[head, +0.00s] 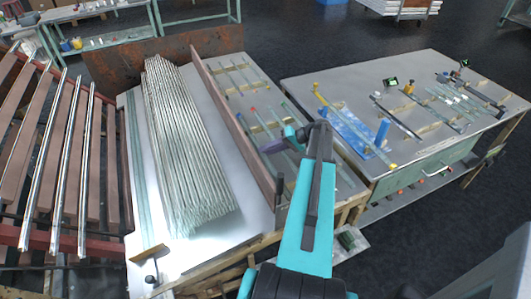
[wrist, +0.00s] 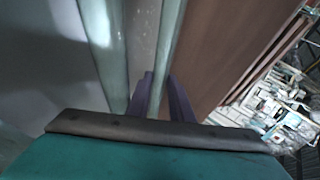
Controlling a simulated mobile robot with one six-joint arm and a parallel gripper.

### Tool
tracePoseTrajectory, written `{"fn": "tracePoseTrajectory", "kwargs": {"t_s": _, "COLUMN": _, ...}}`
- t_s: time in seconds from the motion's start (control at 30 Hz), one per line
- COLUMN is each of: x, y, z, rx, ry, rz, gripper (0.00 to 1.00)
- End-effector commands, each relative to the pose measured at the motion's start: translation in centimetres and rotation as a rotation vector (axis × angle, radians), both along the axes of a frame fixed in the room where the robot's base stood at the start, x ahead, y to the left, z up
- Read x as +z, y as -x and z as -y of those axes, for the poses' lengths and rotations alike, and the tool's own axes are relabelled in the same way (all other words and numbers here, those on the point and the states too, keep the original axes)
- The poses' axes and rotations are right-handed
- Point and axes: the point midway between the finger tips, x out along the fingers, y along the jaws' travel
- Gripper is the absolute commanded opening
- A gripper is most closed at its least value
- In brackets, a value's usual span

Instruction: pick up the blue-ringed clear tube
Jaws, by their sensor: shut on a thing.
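My gripper (head: 272,147) has purple fingers and reaches over the slotted rack board in the middle of the head view. In the wrist view my gripper (wrist: 160,98) is shut on a clear glass tube (wrist: 169,35), which runs up between the fingers. No blue ring shows on the part of this tube in view, so I cannot tell its ring colour. In the head view the fingers and arm hide much of the held tube. Whether it is clear of its supports I cannot tell.
A brown upright board (head: 232,120) stands left of the gripper, with a large bundle of tubes (head: 180,140) beyond it. Other tubes lie on the rack (head: 238,75). A second workbench (head: 420,70) at right holds tubes and a blue tray (head: 352,130).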

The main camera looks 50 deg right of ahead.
Motion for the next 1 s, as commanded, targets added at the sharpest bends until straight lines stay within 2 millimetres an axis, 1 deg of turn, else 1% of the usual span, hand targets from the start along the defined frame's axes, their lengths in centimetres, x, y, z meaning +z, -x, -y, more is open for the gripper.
{"fn": "tracePoseTrajectory", "kwargs": {"t_s": 0.23, "x": 0.6, "y": 0.0, "z": 0.1, "rx": -0.001, "ry": 0.002, "rz": 0.000, "gripper": 0.00}}
{"fn": "tracePoseTrajectory", "kwargs": {"t_s": 0.47, "x": 2.6, "y": 0.0, "z": 0.0, "rx": -0.001, "ry": 0.002, "rz": 0.002, "gripper": 0.00}}
{"fn": "tracePoseTrajectory", "kwargs": {"t_s": 0.67, "x": 5.4, "y": 0.0, "z": 0.0, "rx": 0.000, "ry": 0.004, "rz": 0.003, "gripper": 0.00}}
{"fn": "tracePoseTrajectory", "kwargs": {"t_s": 1.0, "x": 10.8, "y": 0.0, "z": 0.0, "rx": 0.000, "ry": 0.003, "rz": 0.002, "gripper": 0.00}}
